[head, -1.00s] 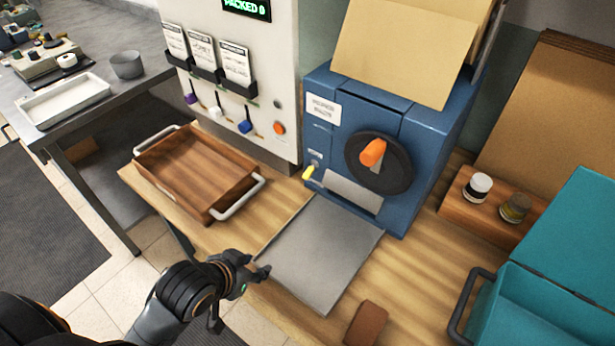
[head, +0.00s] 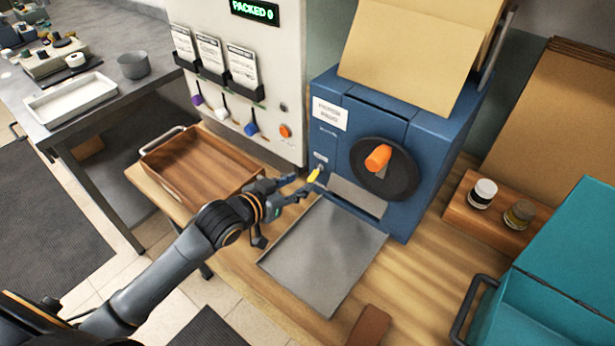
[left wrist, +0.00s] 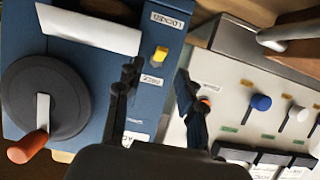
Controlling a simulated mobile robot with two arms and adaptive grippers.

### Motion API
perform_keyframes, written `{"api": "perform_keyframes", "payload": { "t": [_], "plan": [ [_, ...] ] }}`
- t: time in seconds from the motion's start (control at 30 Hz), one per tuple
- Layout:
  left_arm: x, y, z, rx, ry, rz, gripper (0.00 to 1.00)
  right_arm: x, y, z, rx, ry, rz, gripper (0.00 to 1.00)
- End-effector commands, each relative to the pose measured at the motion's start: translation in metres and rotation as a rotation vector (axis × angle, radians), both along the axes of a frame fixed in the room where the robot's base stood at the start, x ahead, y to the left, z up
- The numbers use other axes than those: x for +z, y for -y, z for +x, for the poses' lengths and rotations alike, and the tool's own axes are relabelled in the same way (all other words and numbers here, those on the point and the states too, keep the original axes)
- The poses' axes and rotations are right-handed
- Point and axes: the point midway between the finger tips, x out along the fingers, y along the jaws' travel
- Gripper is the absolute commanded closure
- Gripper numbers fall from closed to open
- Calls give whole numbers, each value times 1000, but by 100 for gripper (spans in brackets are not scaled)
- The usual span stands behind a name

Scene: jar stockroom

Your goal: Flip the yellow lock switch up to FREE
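The yellow lock switch (head: 314,175) is on the front of the blue machine (head: 405,125), left of its black wheel. Its lever slants downward in the head view. In the left wrist view the yellow switch (left wrist: 161,53) sits between an upside-down LOCKED label (left wrist: 167,20) and a FREE label (left wrist: 152,80). My left gripper (head: 299,186) is open, its fingertips close to the switch in the head view. In the left wrist view its two fingers (left wrist: 158,82) are apart with nothing between them; I cannot tell whether either touches the switch. My right gripper is not in view.
The black wheel (head: 403,178) with its orange knob (head: 378,158) is right of the switch. A grey plate (head: 325,258) lies below. A wooden tray (head: 225,191) is left, partly behind my arm. The white panel (head: 292,70) with coloured knobs stands behind the tray.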

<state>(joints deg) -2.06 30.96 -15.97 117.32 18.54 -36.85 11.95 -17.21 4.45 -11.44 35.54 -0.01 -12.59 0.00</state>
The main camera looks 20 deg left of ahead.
Motion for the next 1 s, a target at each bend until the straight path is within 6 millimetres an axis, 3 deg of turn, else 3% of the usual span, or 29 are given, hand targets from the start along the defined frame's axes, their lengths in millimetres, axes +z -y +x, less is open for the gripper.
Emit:
{"api": "perform_keyframes", "payload": {
  "t": [0.1, 0.3, 0.7, 0.9, 1.0],
  "plan": [
    [-7, 7, 20, 2, -1, -1, 62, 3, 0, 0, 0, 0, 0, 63],
    [-17, 14, 39, 2, -1, 0, 62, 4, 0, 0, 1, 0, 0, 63],
    [-20, 16, 44, 1, -1, 1, 62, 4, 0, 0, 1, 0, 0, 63],
    [-20, 16, 44, 1, -1, 1, 100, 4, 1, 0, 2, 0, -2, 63],
    [-20, 16, 44, 1, -1, 1, 100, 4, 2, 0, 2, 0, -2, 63]
  ]
}}
